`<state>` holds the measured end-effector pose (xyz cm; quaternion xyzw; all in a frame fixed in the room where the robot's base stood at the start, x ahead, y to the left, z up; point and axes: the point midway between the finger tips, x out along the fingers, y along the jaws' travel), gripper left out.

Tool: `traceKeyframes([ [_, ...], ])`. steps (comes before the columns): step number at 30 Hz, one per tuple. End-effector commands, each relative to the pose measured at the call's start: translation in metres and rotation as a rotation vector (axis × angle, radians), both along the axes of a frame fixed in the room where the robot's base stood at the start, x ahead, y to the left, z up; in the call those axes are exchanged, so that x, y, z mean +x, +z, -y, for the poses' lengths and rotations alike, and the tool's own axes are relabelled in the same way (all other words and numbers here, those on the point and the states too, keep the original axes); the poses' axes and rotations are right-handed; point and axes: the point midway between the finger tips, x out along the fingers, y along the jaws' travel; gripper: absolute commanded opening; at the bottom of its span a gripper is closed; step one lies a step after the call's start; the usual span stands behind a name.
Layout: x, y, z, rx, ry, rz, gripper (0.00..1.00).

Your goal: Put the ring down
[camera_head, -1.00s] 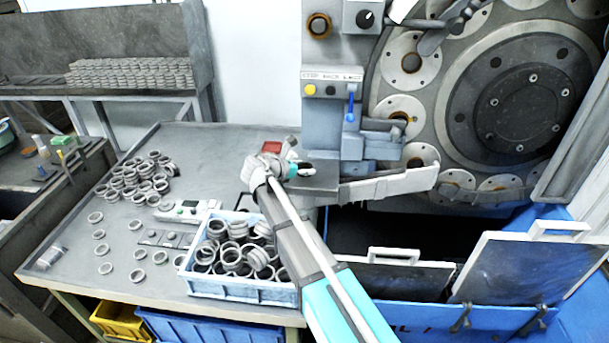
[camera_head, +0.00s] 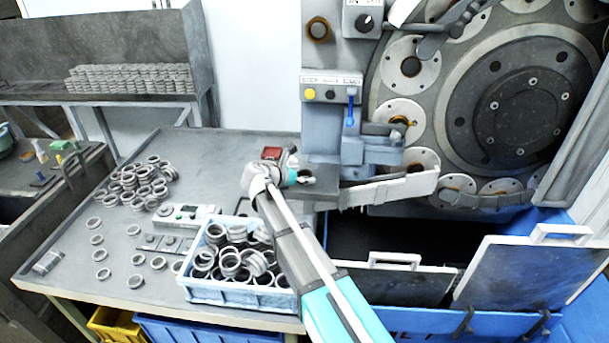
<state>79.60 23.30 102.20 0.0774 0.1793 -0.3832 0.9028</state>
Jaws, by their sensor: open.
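My gripper (camera_head: 308,179) is at the end of my arm, over the small grey ledge (camera_head: 322,193) at the front of the grinder. It is small in the picture and partly hidden by my wrist. Its jaws are open. I cannot make out a ring between or under the jaws. Many grey rings (camera_head: 236,262) fill the light blue crate (camera_head: 240,296) on the table. More rings lie in a heap (camera_head: 135,183) at the table's left and several lie singly (camera_head: 102,274) near its front.
The grinder's large disc (camera_head: 515,100) with round plates stands at the right. A white-grey chute (camera_head: 390,190) runs beside the ledge. Dark lidded panels (camera_head: 520,275) stand at the lower right.

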Motion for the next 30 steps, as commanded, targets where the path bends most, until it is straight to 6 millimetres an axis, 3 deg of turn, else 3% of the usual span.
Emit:
traceKeyframes([
  [14,-0.005,0.007,-0.005,0.0,0.001,0.0,1.0],
  [30,-0.057,0.039,-0.059,0.0,0.003,0.0,1.0],
])
